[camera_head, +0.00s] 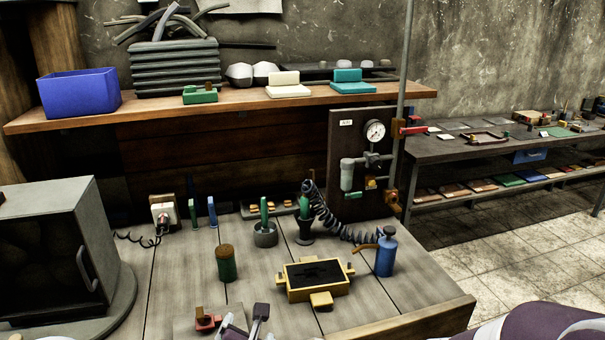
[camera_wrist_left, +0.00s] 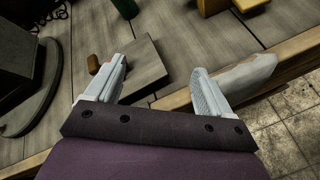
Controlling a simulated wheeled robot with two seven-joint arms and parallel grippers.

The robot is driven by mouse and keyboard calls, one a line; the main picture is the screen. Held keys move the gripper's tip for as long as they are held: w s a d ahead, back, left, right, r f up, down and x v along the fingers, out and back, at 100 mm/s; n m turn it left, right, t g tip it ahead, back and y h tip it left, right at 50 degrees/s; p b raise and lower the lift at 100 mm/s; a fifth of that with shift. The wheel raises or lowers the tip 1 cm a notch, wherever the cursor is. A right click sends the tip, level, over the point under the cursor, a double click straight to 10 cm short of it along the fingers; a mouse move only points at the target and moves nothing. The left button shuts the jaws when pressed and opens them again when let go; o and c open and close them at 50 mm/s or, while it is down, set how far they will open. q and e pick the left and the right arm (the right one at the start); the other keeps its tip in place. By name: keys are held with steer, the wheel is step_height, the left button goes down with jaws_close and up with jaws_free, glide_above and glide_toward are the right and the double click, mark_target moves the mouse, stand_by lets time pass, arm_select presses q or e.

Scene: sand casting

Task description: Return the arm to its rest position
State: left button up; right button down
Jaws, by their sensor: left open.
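My left gripper (camera_head: 245,322) shows at the bottom edge of the head view, low over the front of the wooden workbench (camera_head: 170,280). Its two pale fingers stand wide apart in the left wrist view (camera_wrist_left: 162,88), with nothing held between them. A flat grey plate (camera_wrist_left: 146,68) lies on the bench beyond the fingers in that view. A small red piece with a wooden knob (camera_head: 207,322) sits on the plate, just left of the gripper in the head view. A purple and white part of my own body fills the bottom right corner. My right gripper is not in view.
A yellow moulding frame with dark filling (camera_head: 316,273), a green cylinder (camera_head: 227,265) and a blue spray bottle (camera_head: 386,256) stand on the bench. A dark furnace (camera_head: 55,250) stands at left. The bench's front edge is close to the gripper.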

arm_select(q)
steer(key=s+d+f+m+g+h, duration=0.35)
steer(key=s+m+g, duration=0.35)
steer(key=m, duration=1.3)
steer(key=s+a+m+g+y, duration=0.2)
steer(key=s+a+m+g, duration=0.1)
steer(key=s+a+m, duration=0.6)
steer(key=a+m, duration=0.1)
steer(key=m, duration=0.2)
steer(key=shift+f+g, duration=0.4)
